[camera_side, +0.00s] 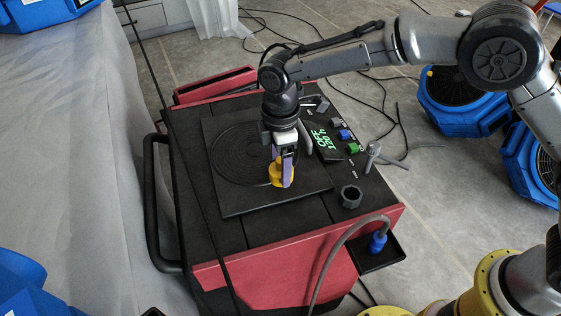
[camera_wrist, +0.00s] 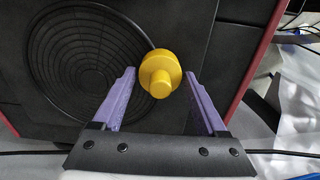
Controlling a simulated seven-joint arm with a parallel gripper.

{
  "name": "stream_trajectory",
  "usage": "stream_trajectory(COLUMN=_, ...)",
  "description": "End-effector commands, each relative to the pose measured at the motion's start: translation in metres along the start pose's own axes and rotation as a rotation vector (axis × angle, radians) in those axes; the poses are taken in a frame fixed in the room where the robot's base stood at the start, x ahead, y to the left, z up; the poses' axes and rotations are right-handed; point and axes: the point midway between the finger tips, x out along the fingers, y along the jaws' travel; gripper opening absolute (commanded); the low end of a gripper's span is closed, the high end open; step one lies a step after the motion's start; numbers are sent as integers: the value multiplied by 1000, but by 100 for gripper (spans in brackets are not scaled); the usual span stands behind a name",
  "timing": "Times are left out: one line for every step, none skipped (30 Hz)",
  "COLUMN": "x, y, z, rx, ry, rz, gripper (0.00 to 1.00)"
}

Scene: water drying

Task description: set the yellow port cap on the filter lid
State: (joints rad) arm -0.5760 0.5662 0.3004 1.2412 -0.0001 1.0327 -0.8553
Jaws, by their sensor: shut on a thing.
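The yellow port cap (camera_side: 275,172) is at the right front part of the round grille on the filter lid (camera_side: 235,203), a flat black square panel on top of the red and black machine. My gripper (camera_side: 283,177) points down with its purple fingers on the cap. In the wrist view the cap (camera_wrist: 160,72) sits between the fingertips, its knob facing the camera, beside the grille's right edge. The filter lid (camera_wrist: 90,60) shows behind it. I cannot tell whether the cap touches the lid or is just above it.
A black hex ring (camera_side: 350,196) and a grey T-shaped handle (camera_side: 372,156) stand right of the lid. A green-lit display (camera_side: 325,141) and small blue and green knobs are behind them. A grey hose with a blue plug (camera_side: 378,242) rises at the front corner. The lid's left part is clear.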

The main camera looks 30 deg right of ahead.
Motion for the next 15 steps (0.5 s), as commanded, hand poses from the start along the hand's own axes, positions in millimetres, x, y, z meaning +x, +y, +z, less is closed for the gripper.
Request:
stream_trajectory(x=2, y=0, z=0, rx=0, ry=-1, rz=-1, gripper=23)
stream_trajectory(x=2, y=0, z=0, rx=0, ry=-1, rz=-1, gripper=81)
stream_trajectory(x=2, y=0, z=0, rx=0, ry=-1, rz=-1, gripper=88)
stream_trajectory(x=2, y=0, z=0, rx=0, ry=-1, rz=-1, gripper=93)
stream_trajectory(x=2, y=0, z=0, rx=0, ry=-1, rz=-1, gripper=99)
stream_trajectory(x=2, y=0, z=0, rx=0, ry=-1, rz=-1, gripper=100)
stream_trajectory(x=2, y=0, z=0, rx=0, ry=-1, rz=-1, gripper=100)
stream_trajectory(x=2, y=0, z=0, rx=0, ry=-1, rz=-1, gripper=100)
stream_trajectory(x=2, y=0, z=0, rx=0, ry=-1, rz=-1, gripper=100)
stream_trajectory(x=1, y=0, z=0, rx=0, ry=-1, rz=-1, gripper=100)
stream_trajectory(x=1, y=0, z=0, rx=0, ry=-1, rz=-1, gripper=100)
stream_trajectory(x=1, y=0, z=0, rx=0, ry=-1, rz=-1, gripper=100)
stream_trajectory(x=0, y=0, z=0, rx=0, ry=-1, rz=-1, gripper=100)
stream_trajectory(x=-1, y=0, z=0, rx=0, ry=0, rz=0, gripper=100)
stream_trajectory(x=-4, y=0, z=0, rx=0, ry=0, rz=0, gripper=100)
